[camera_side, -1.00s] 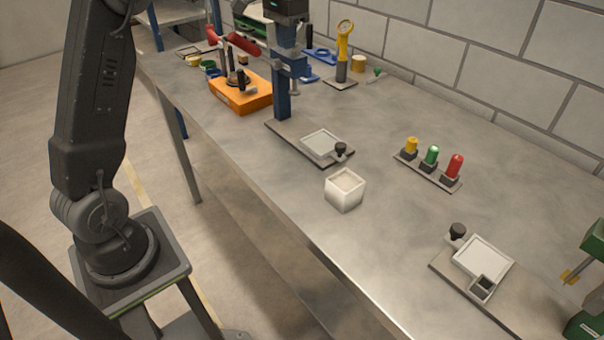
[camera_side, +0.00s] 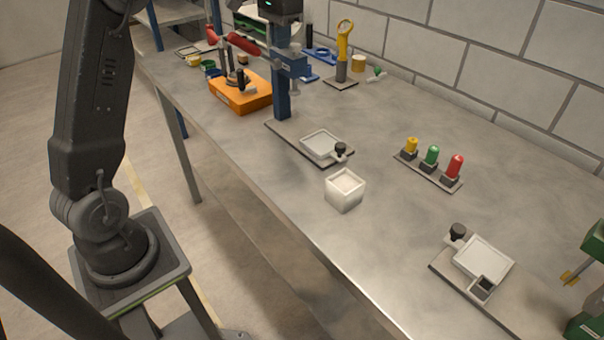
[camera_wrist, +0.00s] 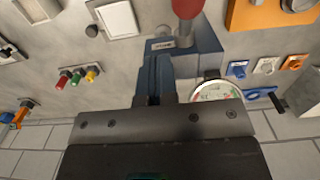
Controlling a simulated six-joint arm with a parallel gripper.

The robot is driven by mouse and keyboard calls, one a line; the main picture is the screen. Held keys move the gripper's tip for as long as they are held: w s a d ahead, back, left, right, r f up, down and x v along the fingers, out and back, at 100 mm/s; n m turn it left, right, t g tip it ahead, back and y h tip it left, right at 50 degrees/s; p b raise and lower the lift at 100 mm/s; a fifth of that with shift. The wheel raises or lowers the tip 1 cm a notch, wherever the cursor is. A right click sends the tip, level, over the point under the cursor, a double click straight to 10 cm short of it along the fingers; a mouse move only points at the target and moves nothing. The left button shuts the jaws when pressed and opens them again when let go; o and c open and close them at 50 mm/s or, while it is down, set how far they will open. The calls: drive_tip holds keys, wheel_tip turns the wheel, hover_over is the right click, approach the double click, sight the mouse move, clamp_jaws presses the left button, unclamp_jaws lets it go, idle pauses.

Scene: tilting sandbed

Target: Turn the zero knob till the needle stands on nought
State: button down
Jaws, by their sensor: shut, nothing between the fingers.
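A round dial with a pale face (camera_wrist: 217,91) shows in the wrist view, its lower part hidden behind my gripper. Coloured marks lie on its face; the needle's reading is too small to tell. A small dark part (camera_wrist: 211,74) sits at its rim; I cannot tell if it is the zero knob. In the side view a yellow ring-topped gauge (camera_side: 343,42) stands on a dark post near the wall, possibly the same dial. My gripper (camera_side: 281,12) is shut and empty, high by the blue press's top. Its dark body (camera_wrist: 155,101) fills the bottom of the wrist view; the fingertips are unclear.
The blue press column (camera_side: 282,98) and red handle (camera_side: 243,43) stand close to my gripper. An orange box (camera_side: 240,95) is left of them. A white cube (camera_side: 345,190) and three coloured lamps (camera_side: 432,156) stand to the right.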

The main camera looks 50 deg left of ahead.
drive_tip(key=r, duration=0.5)
drive_tip(key=shift+w+d+r, duration=0.1)
drive_tip(key=shift+d, duration=0.1)
